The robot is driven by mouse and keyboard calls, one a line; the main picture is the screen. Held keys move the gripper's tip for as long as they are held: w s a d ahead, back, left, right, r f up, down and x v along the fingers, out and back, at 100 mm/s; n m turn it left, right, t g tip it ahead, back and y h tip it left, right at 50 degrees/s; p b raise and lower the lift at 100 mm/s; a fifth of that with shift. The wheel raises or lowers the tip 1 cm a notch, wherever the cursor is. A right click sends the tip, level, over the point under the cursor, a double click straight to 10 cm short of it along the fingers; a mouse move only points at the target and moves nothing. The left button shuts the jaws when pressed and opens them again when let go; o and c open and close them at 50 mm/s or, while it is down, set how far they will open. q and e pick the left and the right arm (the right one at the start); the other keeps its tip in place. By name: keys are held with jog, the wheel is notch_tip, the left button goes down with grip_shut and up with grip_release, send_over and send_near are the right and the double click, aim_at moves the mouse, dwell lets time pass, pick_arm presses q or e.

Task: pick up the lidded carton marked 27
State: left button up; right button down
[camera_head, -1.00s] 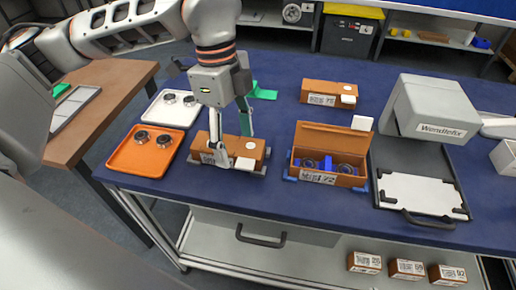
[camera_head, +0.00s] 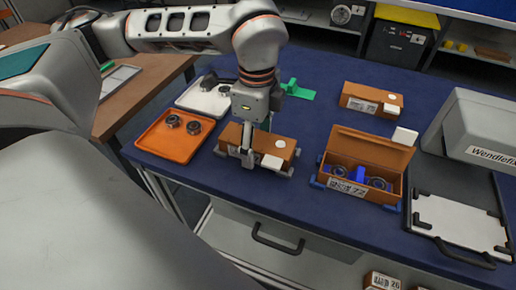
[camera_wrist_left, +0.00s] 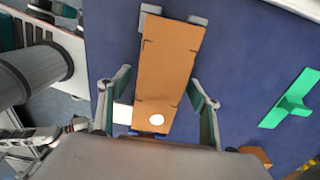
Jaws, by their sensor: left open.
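A closed brown carton (camera_head: 270,147) with a white round spot and a white tab on top rests in a low grey holder at the front of the blue table. Its front label is mostly hidden behind a finger, so I cannot read its number. My left gripper (camera_head: 257,140) is open over it, with one finger in front and one behind. The left wrist view shows the carton (camera_wrist_left: 166,70) between the two spread fingers of my left gripper (camera_wrist_left: 160,78), with gaps on both sides. My right gripper is not in view.
An open carton marked 72 (camera_head: 338,160) holds rings to the right. Another closed carton (camera_head: 368,92) lies behind it. An orange tray (camera_head: 165,148) and a white tray (camera_head: 192,98) stand left. A green piece (camera_head: 296,90) lies behind, and a Wendlefix device (camera_head: 480,130) stands right.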

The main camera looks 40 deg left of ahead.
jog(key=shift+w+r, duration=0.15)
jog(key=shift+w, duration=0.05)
pick_arm(q)
jog(key=shift+c, duration=1.2)
jog(key=c, duration=1)
jog(key=shift+r, duration=0.1)
